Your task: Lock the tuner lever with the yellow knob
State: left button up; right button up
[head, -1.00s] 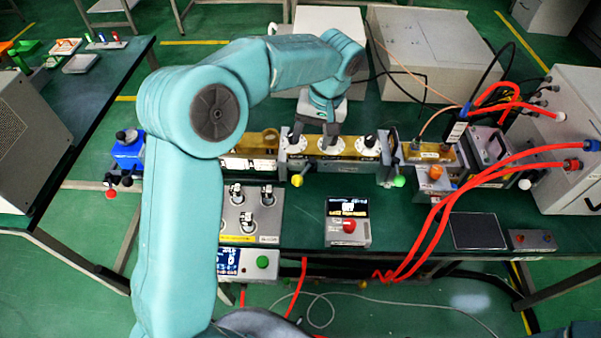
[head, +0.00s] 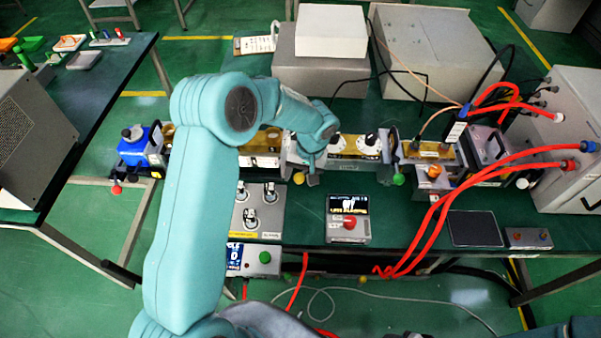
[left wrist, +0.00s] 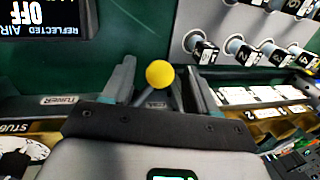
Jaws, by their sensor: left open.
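The yellow knob (head: 298,178) tips a short lever at the front of the brass-coloured tuner section, whose label reads TUNER (left wrist: 60,100) in the left wrist view. My left gripper (head: 308,178) points down at this lever. In the left wrist view the yellow knob (left wrist: 159,74) shows between the two spread fingers of my left gripper (left wrist: 163,82), with a gap on each side. The gripper is open and holds nothing. The lever's base is mostly hidden behind the gripper body. My right gripper is not in view.
A green knob (head: 398,179) lies further right, near red hoses (head: 435,215). A display box with a red button (head: 348,221) and a switch panel (head: 257,207) sit in front on the green bench.

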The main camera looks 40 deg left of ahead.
pick_arm(q)
grip_shut()
jog(key=shift+w+d+f+b, duration=0.1)
jog(key=shift+d+f+b, duration=0.05)
jog(key=shift+b, duration=0.35)
jog(key=w+d+n+g+h+b, duration=0.1)
jog(key=w+d+n+b, duration=0.3)
jog(key=n, duration=0.8)
jog(key=shift+d+r+h+b, duration=0.2)
jog(key=shift+d+h+b, duration=0.2)
jog(key=shift+d+b, duration=0.6)
jog(key=shift+w+a, duration=0.1)
jog(key=shift+a, duration=0.05)
grip_release()
